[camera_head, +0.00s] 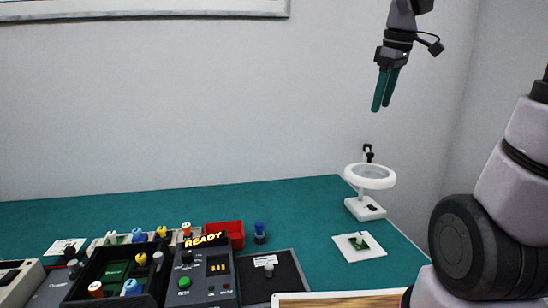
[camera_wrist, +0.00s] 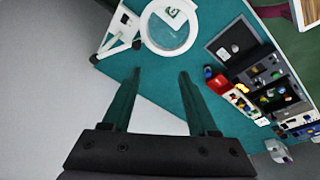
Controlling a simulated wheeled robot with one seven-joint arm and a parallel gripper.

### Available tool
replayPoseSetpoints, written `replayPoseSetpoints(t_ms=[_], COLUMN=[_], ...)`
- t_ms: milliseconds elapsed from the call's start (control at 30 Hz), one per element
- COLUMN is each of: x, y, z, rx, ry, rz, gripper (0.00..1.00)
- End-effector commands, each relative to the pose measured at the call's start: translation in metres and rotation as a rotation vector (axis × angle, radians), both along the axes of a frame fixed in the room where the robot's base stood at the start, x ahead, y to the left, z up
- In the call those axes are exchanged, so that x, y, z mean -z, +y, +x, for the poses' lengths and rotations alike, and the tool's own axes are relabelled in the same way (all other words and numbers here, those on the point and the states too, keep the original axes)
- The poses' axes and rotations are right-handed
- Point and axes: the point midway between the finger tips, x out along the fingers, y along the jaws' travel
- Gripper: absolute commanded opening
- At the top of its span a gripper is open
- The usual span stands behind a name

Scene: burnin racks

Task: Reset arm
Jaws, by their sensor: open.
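My gripper (camera_head: 384,90) hangs high above the right part of the table, in front of the grey wall. Its two green fingers also show in the wrist view (camera_wrist: 160,95), apart with nothing between them. In the head view the fingers look close together because of the angle. My gripper is well above the teal table (camera_head: 305,215) and touches nothing. My arm comes up at the right side of the head view, and its middle part is out of frame.
A white ring magnifier lamp (camera_head: 370,177) stands below my gripper, beside a white card with a small green board (camera_head: 360,246). A black device with a lit READY sign (camera_head: 207,241), a red bin (camera_head: 226,232) and several coloured knobs crowd the left. The air around my gripper is clear.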

Motion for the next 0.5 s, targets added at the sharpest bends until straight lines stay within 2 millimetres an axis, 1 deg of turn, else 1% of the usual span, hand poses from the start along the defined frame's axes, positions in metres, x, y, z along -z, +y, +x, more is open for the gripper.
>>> replayPoseSetpoints(t_ms=[33, 100, 300, 400, 500], x=[-0.006, -0.011, -0.014, -0.012, -0.009], y=[0.004, 0.009, 0.020, 0.024, 0.026], z=[-0.017, -0.038, -0.093, -0.111, -0.123], rx=[0.100, 0.258, 0.676, 0.832, 0.938], ry=[-0.036, -0.081, -0.173, -0.195, -0.204], rz=[0.037, 0.105, 0.338, 0.445, 0.523], gripper=[0.59, 0.59, 0.59, 0.59, 0.59])
